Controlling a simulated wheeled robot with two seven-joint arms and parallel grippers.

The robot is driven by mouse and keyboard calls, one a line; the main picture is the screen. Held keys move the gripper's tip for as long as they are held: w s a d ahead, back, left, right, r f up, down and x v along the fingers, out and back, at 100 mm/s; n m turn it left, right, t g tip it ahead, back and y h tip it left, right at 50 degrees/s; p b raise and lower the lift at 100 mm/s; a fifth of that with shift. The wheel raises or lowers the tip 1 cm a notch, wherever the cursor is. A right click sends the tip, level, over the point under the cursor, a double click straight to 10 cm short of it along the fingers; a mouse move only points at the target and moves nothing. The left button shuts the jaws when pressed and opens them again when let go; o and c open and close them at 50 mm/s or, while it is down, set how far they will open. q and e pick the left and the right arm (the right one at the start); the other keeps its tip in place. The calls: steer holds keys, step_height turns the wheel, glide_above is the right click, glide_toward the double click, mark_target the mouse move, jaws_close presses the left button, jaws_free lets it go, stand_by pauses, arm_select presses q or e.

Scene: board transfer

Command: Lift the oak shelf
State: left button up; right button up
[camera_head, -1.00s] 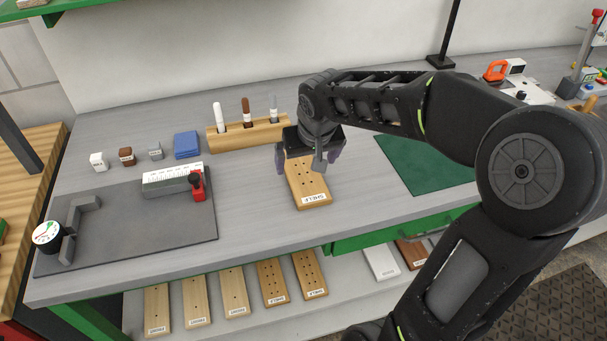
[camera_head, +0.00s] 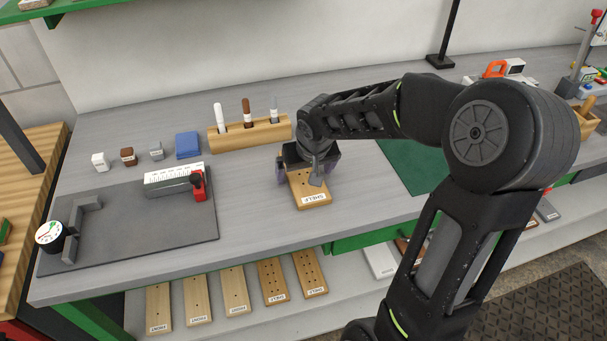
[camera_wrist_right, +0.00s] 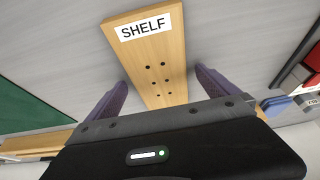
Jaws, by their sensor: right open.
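The oak shelf (camera_head: 312,197) is a light wooden board with drilled holes and a SHELF label, lying flat on the grey bench top. It also shows in the right wrist view (camera_wrist_right: 155,60), with its label at the far end. My right gripper (camera_head: 300,184) is over the rear part of the board, pointing down. In the right wrist view its two purple fingers (camera_wrist_right: 160,88) stand apart, one on each side of the board, with gaps visible. The board's rear end is hidden by the gripper. My left gripper is not in view.
A wooden marker holder (camera_head: 250,134) stands behind the board. A dark grey mat (camera_head: 130,225) with a fence, ruler block and gauge lies to the left. A green mat (camera_head: 412,168) lies to the right. More labelled boards (camera_head: 233,290) rest on the lower shelf.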

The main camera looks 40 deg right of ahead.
mark_target(305, 177)
stand_by(0.4)
steer(key=c, duration=1.6)
steer(key=shift+r, duration=0.1)
step_height(305, 177, up, 10)
steer(key=shift+b, duration=0.3)
